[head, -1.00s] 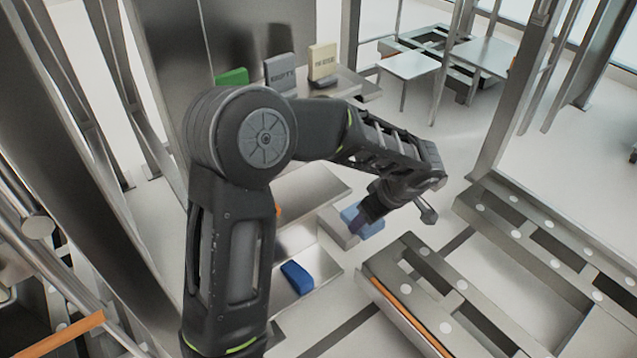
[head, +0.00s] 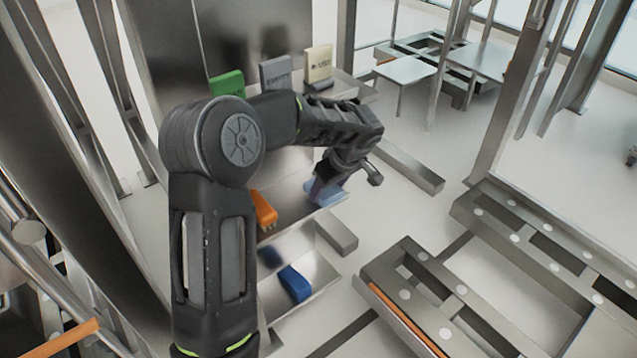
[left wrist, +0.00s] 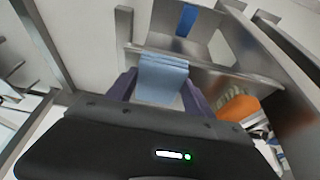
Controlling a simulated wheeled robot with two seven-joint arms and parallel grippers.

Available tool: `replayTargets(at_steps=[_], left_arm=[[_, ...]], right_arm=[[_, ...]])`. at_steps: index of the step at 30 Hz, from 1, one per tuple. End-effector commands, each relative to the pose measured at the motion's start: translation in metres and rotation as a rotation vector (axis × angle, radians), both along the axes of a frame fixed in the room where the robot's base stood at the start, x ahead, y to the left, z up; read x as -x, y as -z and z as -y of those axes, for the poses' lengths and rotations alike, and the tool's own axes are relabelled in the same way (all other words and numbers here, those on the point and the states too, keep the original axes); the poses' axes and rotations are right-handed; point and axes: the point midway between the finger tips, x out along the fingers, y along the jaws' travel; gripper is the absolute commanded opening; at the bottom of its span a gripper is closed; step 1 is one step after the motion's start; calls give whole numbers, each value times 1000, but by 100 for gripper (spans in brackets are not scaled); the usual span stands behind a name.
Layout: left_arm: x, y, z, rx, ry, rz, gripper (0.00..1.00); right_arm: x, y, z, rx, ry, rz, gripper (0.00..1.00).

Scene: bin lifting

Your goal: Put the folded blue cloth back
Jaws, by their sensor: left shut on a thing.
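The folded blue cloth (head: 330,196) is light blue and held in my left gripper (head: 318,190), over the right end of the middle metal shelf (head: 290,212). In the left wrist view the cloth (left wrist: 163,82) sits between the two purple fingers (left wrist: 160,95), which are shut on it. The shelf edge lies just beyond it there. I cannot tell whether the cloth touches the shelf. My right gripper is not in view.
An orange brush (head: 264,209) lies on the middle shelf, left of the cloth. A dark blue item (head: 295,284) lies on the lower shelf. Green (head: 228,84), grey (head: 276,74) and cream (head: 319,66) signs stand on the top shelf. A slotted metal frame (head: 415,290) stands at right.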

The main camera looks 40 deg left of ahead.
Motion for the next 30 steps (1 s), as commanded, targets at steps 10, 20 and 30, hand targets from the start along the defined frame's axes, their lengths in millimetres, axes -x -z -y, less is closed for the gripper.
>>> replayTargets(at_steps=[10, 20, 30], left_arm=[[-11, 9, -38, 1, -2, -2, 23], [-11, 15, -37, -1, 0, 0, 23], [-11, 17, -37, -1, 0, 0, 76]], right_arm=[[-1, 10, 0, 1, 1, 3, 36], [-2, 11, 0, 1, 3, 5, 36], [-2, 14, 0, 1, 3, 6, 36]])
